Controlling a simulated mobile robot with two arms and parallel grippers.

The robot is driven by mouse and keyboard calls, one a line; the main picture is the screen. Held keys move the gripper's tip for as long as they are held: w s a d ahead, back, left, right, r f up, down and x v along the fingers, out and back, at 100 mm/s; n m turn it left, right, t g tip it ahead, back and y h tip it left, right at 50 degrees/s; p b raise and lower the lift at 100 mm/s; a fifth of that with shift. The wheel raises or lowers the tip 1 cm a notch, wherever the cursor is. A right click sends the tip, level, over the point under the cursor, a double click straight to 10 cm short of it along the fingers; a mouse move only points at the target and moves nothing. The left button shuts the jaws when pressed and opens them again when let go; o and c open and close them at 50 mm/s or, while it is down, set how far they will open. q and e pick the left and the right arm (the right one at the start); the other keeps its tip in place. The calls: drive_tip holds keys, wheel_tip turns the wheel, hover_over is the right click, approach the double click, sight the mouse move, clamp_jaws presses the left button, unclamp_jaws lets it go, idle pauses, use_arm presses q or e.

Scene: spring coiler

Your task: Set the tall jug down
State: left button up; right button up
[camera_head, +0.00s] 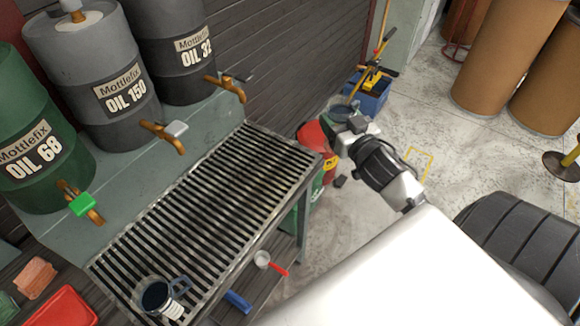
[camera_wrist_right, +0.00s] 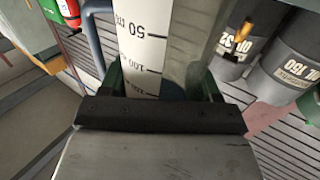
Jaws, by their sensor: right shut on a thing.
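My right gripper (camera_head: 352,128) is shut on the tall jug (camera_head: 341,109), a grey, see-through measuring jug, beyond the right end of the slatted grate. In the right wrist view the jug (camera_wrist_right: 185,45) fills the space between the fingers of the gripper (camera_wrist_right: 162,88), and its white scale strip with dark numbers shows. The gripper and wrist hide part of the jug in the head view. I see no support touching its base. My left gripper is not in view.
The slatted grate (camera_head: 205,185) is mostly clear; another jug (camera_head: 157,296) with a handle stands at its near end. Oil drums (camera_head: 88,60) with taps stand along its back. A red container (camera_head: 313,145) is on the floor behind the held jug. A funnel (camera_head: 264,259) lies below the grate.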

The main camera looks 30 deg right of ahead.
drive_tip(key=shift+w, duration=0.1)
drive_tip(key=shift+w+a+f, duration=1.35)
drive_tip(key=shift+a+f, duration=0.05)
drive_tip(key=shift+f, duration=0.35)
drive_tip(key=shift+w+a+f, duration=1.3)
drive_tip(key=shift+a+f, duration=0.05)
drive_tip(key=shift+f, duration=0.45)
drive_tip(key=shift+w+a+f, duration=1.35)
drive_tip(key=shift+a+f, duration=0.05)
drive_tip(key=shift+f, duration=0.35)
drive_tip(key=shift+f+b, duration=0.1)
drive_tip(key=shift+b, duration=0.25)
drive_tip(key=o, duration=1.1)
